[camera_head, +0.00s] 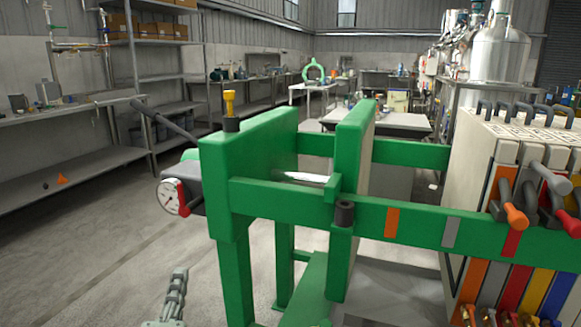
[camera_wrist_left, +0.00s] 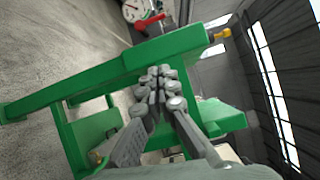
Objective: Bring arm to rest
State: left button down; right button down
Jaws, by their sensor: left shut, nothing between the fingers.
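My left gripper (camera_head: 179,274) shows at the bottom of the head view, left of the green press frame (camera_head: 219,190). Its fingers point up and away and are together, with nothing between them. In the left wrist view the fingertips (camera_wrist_left: 160,80) meet in front of the green frame, which fills the middle of that view. In the head view there is open floor around the gripper, and it looks apart from the frame. My right gripper is not in view.
A pressure gauge with a red lever (camera_head: 172,197) and a dark handle (camera_head: 166,120) stick out left of the frame. A plate stack with levers (camera_head: 510,150) stands at right. Shelves (camera_head: 80,165) line the left wall. The floor (camera_head: 100,260) at lower left is clear.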

pick_arm(q)
jog(key=s+a+f+n+g+y, duration=0.1)
jog(key=a+f+g, duration=0.2)
jog(key=a+f, duration=0.55)
jog(key=a+f+n+g, duration=0.1)
jog(key=a+f+g, duration=0.35)
jog(key=f, duration=0.75)
jog(key=s+a+f+n+g, duration=0.7)
jog(key=s+a+f+n, duration=0.55)
jog(key=f, duration=0.45)
jog(key=s+d+f+h, duration=0.1)
jog(key=d+f, duration=0.1)
jog(key=d, duration=0.6)
jog(key=s+d+f+n+h, duration=0.1)
jog(key=s+d+f, duration=0.1)
jog(key=d, duration=0.6)
jog(key=shift+s+f+h, duration=0.15)
jog(key=shift+f+h, duration=0.25)
jog(key=shift+f, duration=0.2)
